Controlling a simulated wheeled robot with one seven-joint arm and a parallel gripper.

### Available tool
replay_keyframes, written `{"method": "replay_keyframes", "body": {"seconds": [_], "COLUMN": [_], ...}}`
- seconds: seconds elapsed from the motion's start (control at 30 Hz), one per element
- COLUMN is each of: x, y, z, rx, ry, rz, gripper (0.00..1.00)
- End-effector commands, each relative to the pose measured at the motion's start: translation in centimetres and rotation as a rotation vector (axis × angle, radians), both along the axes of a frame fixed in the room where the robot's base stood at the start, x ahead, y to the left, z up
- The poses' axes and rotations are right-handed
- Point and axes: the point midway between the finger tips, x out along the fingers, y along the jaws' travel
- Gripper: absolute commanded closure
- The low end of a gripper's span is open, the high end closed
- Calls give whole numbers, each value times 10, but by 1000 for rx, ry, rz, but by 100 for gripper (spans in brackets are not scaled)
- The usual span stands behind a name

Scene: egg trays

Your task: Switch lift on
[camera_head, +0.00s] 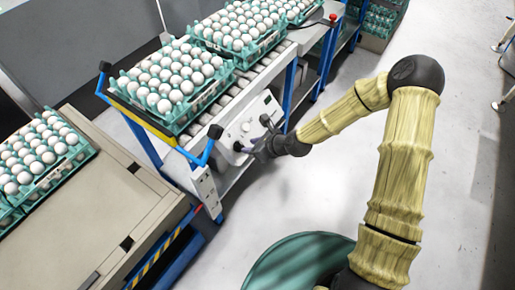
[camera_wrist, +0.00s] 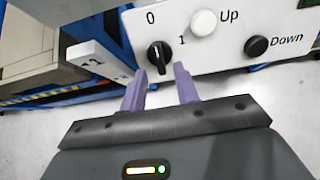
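The lift's control panel (camera_head: 254,120) is a white plate on the side of the roller conveyor. In the wrist view the panel (camera_wrist: 222,52) carries a black rotary switch (camera_wrist: 158,56) with the marks 0 and 1, a white Up button (camera_wrist: 204,23) and a black Down button (camera_wrist: 257,46). The switch's pointer stands near upright; its exact setting is hard to tell. My gripper (camera_wrist: 158,78) has its two purple fingers apart, with nothing between them, just below the switch. In the head view my gripper (camera_head: 245,148) is at the panel's lower left.
Green trays of white eggs (camera_head: 172,80) stand on the conveyor. More egg trays (camera_head: 40,155) lie on the beige lift table (camera_head: 125,190) at left. A blue post and handle (camera_head: 212,140) stand left of the panel.

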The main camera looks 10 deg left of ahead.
Motion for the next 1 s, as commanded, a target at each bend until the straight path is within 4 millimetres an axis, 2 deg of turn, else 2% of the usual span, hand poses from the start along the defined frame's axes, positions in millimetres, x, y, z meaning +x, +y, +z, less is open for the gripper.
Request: {"method": "replay_keyframes", "body": {"seconds": [0.03, 0.4, 0.8, 0.87, 1.0], "x": [1, 13, 15, 15, 15], "y": [5, 33, 39, 39, 40], "z": [-10, -32, -36, -36, -36], "rx": [-1, 1, 1, 2, 2], "ry": [-1, 1, 0, 0, -1], "rz": [3, 0, 2, 2, 3], "gripper": [69, 69, 69, 81, 83]}}
